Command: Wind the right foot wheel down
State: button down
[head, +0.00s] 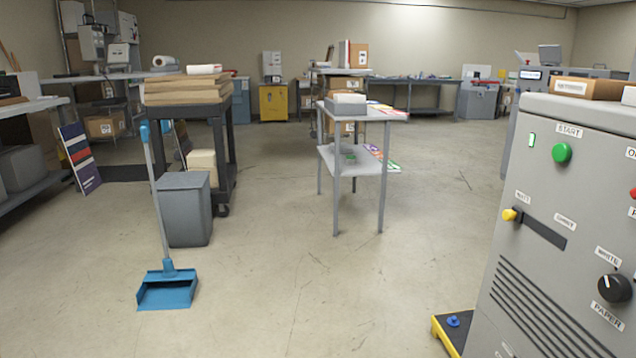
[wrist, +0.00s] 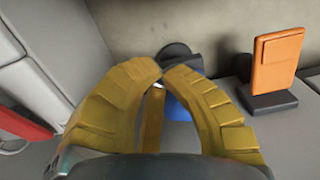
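My gripper (wrist: 162,72) shows in the wrist view as yellow ribbed fingers that arch inward, their tips almost meeting. A narrow gap shows between them; whether they hold anything is unclear. A blue part (wrist: 180,106) lies just behind the right finger, mostly hidden, with a dark rounded piece (wrist: 176,54) above it. I cannot tell whether this is the foot wheel. In the head view a small blue knob (head: 453,321) sits on a black and yellow low piece (head: 442,334) beside the grey machine (head: 520,270). My gripper is outside the head view.
An orange block on a black base (wrist: 280,70) stands right of my fingers in the wrist view; a red part (wrist: 22,124) is at left. The head view shows a blue dustpan (head: 166,290), a grey bin (head: 184,210) and a small table (head: 350,158). Middle floor is clear.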

jog(key=shift+w+a+f, duration=0.2)
jog(key=shift+w+a, duration=0.05)
jog(key=shift+w, duration=0.15)
jog(key=shift+w+a, duration=0.15)
jog(key=shift+w, duration=0.5)
jog(key=shift+w+b, duration=0.35)
jog(key=shift+a, duration=0.1)
notch_tip(320, 180, up, 6)
jog(key=p, duration=0.4)
jog(key=shift+a+r+p, duration=0.15)
jog(key=shift+a+p, duration=0.1)
jog(key=shift+p, duration=0.05)
jog(key=shift+s, duration=0.1)
